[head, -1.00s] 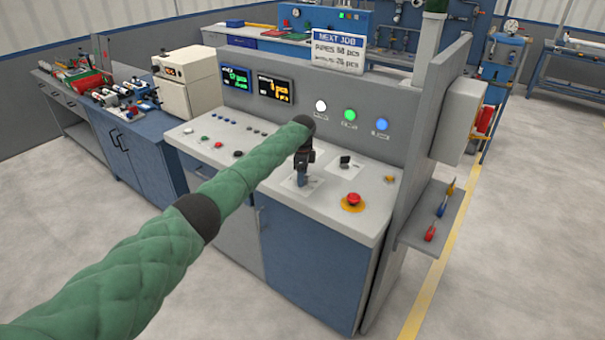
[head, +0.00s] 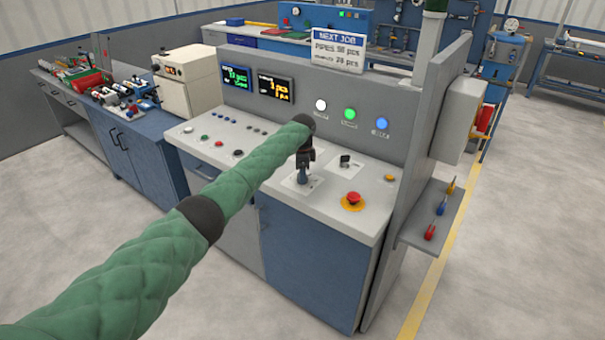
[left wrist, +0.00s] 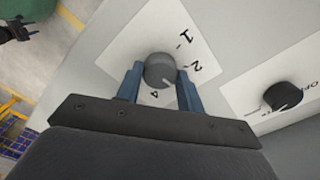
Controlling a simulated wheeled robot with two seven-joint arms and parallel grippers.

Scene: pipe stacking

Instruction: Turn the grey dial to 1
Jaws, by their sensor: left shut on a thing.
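The grey dial (left wrist: 160,70) sits on a white plate (left wrist: 207,50) in the left wrist view. The numbers 1, 2 and 4 show around it, and 3 is not visible. I cannot clearly tell which number its pointer faces. My left gripper (left wrist: 159,76) has one blue finger on each side of the dial and is shut on it. In the head view my left gripper (head: 303,173) points down onto the white plate and hides the dial. My right gripper is in no view.
A black knob (left wrist: 283,95) with an OFF label is beside the dial; it also shows in the head view (head: 345,160). A red emergency button (head: 353,198) is on the console nearer the front. Small buttons are on the left part of the panel.

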